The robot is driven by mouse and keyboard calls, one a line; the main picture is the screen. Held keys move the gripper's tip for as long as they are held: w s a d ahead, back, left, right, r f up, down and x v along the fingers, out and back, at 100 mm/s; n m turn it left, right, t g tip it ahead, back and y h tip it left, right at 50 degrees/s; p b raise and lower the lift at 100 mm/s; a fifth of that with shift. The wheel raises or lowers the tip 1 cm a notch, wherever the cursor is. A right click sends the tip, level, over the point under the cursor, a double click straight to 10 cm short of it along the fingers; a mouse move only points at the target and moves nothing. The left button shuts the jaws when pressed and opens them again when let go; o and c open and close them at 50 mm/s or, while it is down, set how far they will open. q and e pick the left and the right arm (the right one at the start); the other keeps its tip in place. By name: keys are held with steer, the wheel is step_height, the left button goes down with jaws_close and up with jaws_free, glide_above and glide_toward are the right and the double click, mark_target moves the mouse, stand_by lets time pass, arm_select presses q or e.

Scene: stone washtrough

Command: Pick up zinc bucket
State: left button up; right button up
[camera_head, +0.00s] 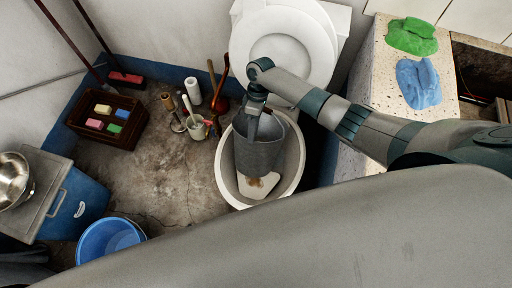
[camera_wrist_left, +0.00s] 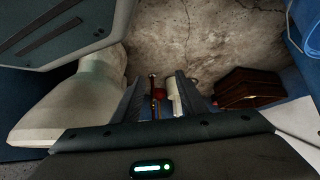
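The grey zinc bucket (camera_head: 262,158) is inside the white bowl (camera_head: 296,178) in the middle of the head view. My right gripper (camera_head: 252,128) points down at its rim, from an arm that comes in from the right. The fingertips overlap the bucket's upper part, and I cannot make out whether they are closed on its wall. My left gripper (camera_wrist_left: 162,90) shows only in the left wrist view. Its two dark fingers are apart, with nothing held between them. Floor items show behind the gap.
A raised white lid (camera_head: 318,45) stands behind the bowl. A speckled counter (camera_head: 385,75) with green and blue cloths is at right. A brown crate (camera_head: 78,120), a blue bucket (camera_head: 108,238) and a blue cool box (camera_head: 80,205) stand at left. Brushes (camera_head: 192,115) stand left of the bowl.

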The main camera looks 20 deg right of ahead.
steer(key=x, duration=0.4)
steer(key=shift+d+f, duration=0.35)
steer(key=shift+s+a+f, duration=0.15)
steer(key=shift+f, duration=0.3)
arm_select(q)
steer(key=shift+s, duration=0.2)
